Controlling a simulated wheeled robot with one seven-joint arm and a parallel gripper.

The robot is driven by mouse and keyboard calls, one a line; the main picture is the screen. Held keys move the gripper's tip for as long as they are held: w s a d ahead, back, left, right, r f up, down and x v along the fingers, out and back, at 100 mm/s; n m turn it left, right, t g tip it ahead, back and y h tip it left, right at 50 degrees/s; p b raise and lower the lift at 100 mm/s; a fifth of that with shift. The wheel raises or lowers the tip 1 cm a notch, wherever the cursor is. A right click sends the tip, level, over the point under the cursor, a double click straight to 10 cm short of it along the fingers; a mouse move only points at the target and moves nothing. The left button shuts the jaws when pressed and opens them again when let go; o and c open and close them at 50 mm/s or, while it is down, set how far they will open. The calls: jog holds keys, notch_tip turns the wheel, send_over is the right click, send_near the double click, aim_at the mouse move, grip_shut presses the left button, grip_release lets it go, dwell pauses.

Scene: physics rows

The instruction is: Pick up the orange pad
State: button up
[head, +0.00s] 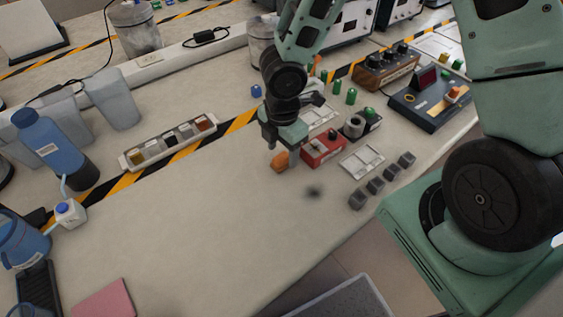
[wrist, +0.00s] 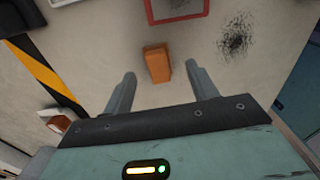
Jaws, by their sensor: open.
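The orange pad (head: 280,163) is a small block on the pale bench top, next to the red box. In the wrist view the orange pad (wrist: 157,64) lies between and slightly beyond my fingertips. My gripper (head: 282,152) is over it, pointing down, and partly hides it in the head view. In the wrist view my gripper (wrist: 160,74) has its two fingers spread, with a gap on each side of the pad. Nothing is held. I cannot tell the exact height of the fingertips above the bench.
The red box (head: 322,148) stands close to the right of the pad. Several dark grey blocks (head: 376,185) and a white frame (head: 361,161) lie farther right. A tray of small coloured pieces (head: 168,142) is left, by striped tape.

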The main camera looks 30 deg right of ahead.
aim_at(282, 157)
notch_tip(282, 157, down, 3)
jog(key=shift+w+f+b, duration=0.1)
jog(key=shift+b, duration=0.25)
jog(key=c, duration=1.1)
jog(key=shift+o, duration=0.2)
notch_tip(282, 157, up, 10)
jog(key=p, duration=0.3)
jog(key=shift+o, duration=0.4)
